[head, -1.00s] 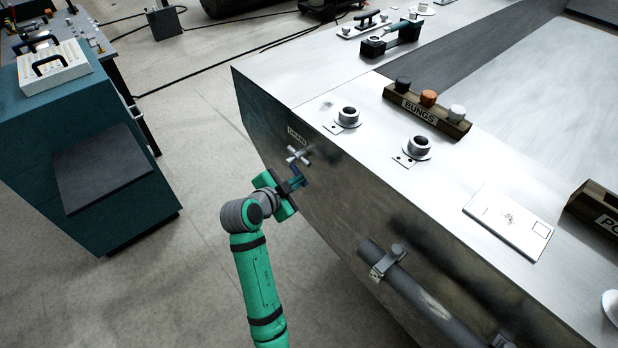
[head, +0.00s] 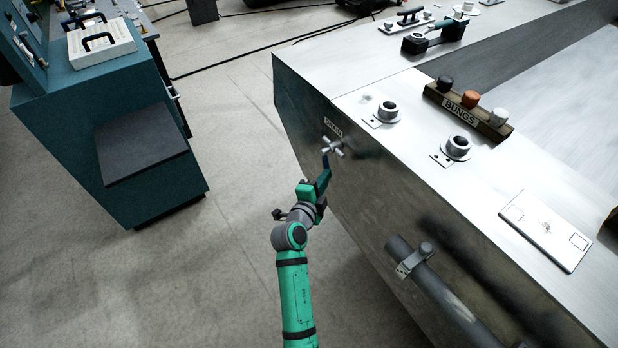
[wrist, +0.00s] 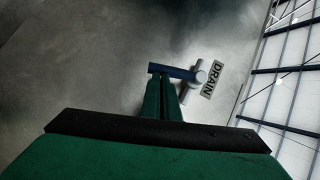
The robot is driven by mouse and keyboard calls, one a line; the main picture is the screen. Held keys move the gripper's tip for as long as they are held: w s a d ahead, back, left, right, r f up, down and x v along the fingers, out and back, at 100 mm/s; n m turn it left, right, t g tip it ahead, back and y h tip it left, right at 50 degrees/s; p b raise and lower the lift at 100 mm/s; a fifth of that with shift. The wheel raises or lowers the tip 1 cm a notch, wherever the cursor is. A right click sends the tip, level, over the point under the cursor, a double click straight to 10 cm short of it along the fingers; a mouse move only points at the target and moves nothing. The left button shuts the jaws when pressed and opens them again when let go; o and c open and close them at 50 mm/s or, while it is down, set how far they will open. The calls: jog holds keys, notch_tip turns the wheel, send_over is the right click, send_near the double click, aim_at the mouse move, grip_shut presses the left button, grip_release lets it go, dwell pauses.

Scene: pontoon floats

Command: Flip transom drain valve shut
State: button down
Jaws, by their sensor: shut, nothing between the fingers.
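The drain valve (head: 334,147) is a small pale cross-shaped fitting on the dark metal side of the float, just below a DRAIN label (head: 333,127). A blue lever (head: 325,162) hangs down from it in the head view. In the wrist view the blue lever (wrist: 172,72) runs left from the pale valve body (wrist: 201,77), with the DRAIN label (wrist: 212,80) beside it. My gripper (wrist: 163,84) is shut and empty, its green fingertips right at the lever. I cannot tell whether they touch it. In the head view my gripper (head: 323,180) is just below the valve.
A pipe (head: 440,295) with a clamp runs along the float's side, right of my arm. The float's top carries two round fittings (head: 388,112) and a BUNGS rack (head: 465,110). A teal cabinet (head: 120,130) stands left; the floor between is clear.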

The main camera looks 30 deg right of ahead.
jog(key=shift+w+d+f, duration=0.1)
jog(key=shift+w+f, duration=0.55)
jog(key=shift+w, duration=0.05)
jog(key=shift+w+a, duration=0.15)
jog(key=shift+a, duration=0.1)
jog(key=s+a, duration=0.7)
jog(key=s, duration=0.3)
jog(key=shift+s+a, duration=0.15)
jog(key=shift+s, duration=0.2)
